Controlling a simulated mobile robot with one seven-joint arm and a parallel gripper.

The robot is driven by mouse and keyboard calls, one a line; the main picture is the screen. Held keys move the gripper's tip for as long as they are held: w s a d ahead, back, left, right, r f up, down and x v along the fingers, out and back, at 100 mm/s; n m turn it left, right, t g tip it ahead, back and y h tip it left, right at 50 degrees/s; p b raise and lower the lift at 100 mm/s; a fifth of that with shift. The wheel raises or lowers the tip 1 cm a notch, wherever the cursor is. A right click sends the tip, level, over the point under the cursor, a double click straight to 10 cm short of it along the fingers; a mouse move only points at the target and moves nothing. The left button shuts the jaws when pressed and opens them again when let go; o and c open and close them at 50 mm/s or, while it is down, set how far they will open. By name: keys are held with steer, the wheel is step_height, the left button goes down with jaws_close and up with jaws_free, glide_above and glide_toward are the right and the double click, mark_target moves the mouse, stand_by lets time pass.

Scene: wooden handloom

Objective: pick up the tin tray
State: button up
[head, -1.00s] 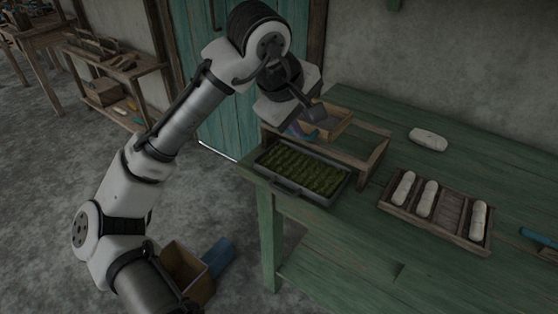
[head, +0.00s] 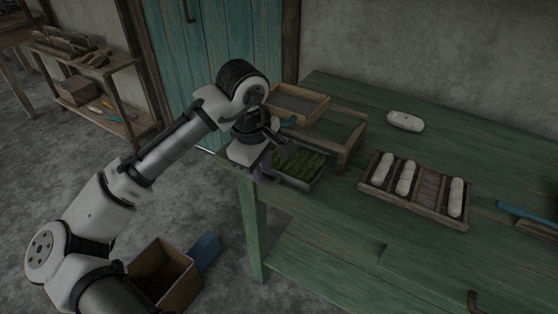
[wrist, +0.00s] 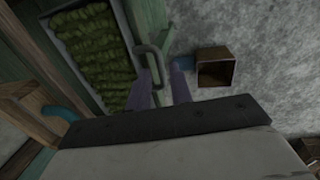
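The tin tray (head: 309,187) is a grey, low-walled tray full of green, lumpy material, at the left front corner of the green table. My arm hides its left part in the head view. The wrist view shows the tray (wrist: 126,32) at the upper left, with a bent grey handle (wrist: 149,52) sticking out from its near side. My gripper (wrist: 163,76) has its two purplish fingers apart, with nothing held. The handle's loop lies near the fingertips, roughly between them; I cannot tell whether a finger touches it. In the head view the gripper (head: 262,170) is at the tray's left end.
Behind the tray stands a wooden frame (head: 350,146) with a shallow wooden box (head: 297,104) on it. To the right are a slotted rack (head: 428,206) of white rolls and a loose white roll (head: 405,121). An open box (head: 166,277) sits on the floor below.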

mark_target(265, 181)
steer(key=shift+w+d+f, duration=0.15)
steer(key=shift+f, duration=0.85)
steer(key=shift+w+d+f, duration=0.15)
steer(key=shift+f, duration=0.8)
jaws_close()
steer(key=shift+r, duration=0.2)
steer(key=shift+r, duration=0.2)
step_height(265, 181, up, 3)
steer(key=shift+s, duration=0.1)
steer(key=s+a+b, duration=0.1)
steer(key=s+a, duration=0.9)
steer(key=s, duration=0.4)
steer(key=shift+s+a, duration=0.2)
steer(key=shift+a, duration=0.1)
